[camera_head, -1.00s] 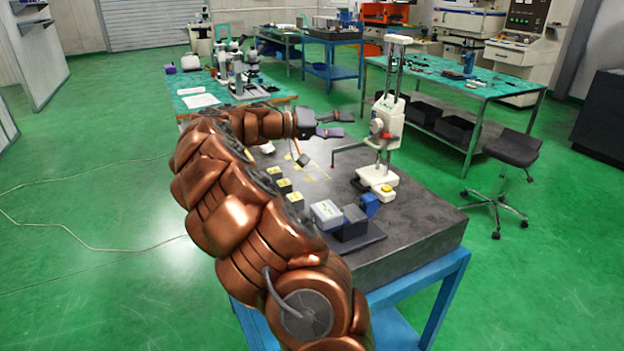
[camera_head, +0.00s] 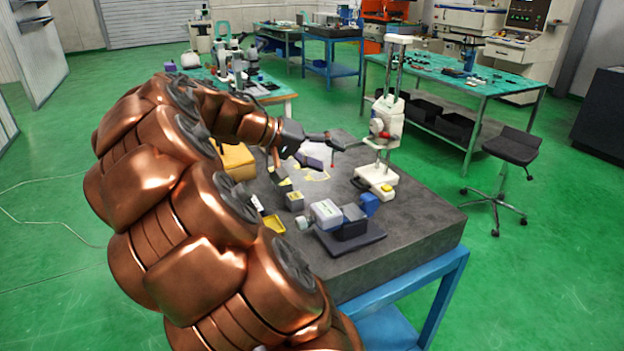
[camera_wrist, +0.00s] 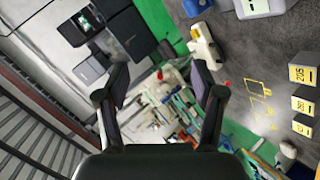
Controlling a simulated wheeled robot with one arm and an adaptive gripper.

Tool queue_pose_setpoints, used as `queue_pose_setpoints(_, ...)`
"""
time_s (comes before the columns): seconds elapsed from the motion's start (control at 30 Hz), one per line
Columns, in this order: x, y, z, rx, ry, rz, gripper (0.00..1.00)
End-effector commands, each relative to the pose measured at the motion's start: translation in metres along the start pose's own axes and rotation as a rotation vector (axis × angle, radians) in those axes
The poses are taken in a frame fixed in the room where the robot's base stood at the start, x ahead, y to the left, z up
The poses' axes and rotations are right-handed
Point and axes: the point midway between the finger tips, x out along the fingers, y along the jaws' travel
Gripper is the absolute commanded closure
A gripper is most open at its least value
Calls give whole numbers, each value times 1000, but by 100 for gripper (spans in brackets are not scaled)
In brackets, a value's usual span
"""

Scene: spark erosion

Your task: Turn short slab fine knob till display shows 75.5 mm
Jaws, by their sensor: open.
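A white height gauge (camera_head: 388,120) with two upright columns stands on the dark slab table (camera_head: 420,225). Its body carries a round part with red on it, and its foot has a yellow button. I cannot make out a fine knob or a display reading at this size. My gripper (camera_head: 326,150) is open and empty, left of the gauge and apart from it, above the slab. In the wrist view, my gripper (camera_wrist: 160,80) shows two spread fingers with nothing between them. A white part (camera_wrist: 205,45), apparently the gauge, lies beyond the right finger.
A grey-white box (camera_head: 326,213) and a blue block (camera_head: 369,204) are at the slab's front. Yellow-labelled blocks (camera_wrist: 302,75) stand on the slab, and a yellow box (camera_head: 237,160) is behind my arm. A stool (camera_head: 512,148) stands to the right.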

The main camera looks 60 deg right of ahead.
Motion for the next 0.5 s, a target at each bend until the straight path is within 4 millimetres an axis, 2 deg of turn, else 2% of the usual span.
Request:
queue_pose_setpoints(0.2,-13,-8,32,-65,-23,-99,32)
queue_pose_setpoints(0.5,-23,-18,60,-130,-39,-185,32)
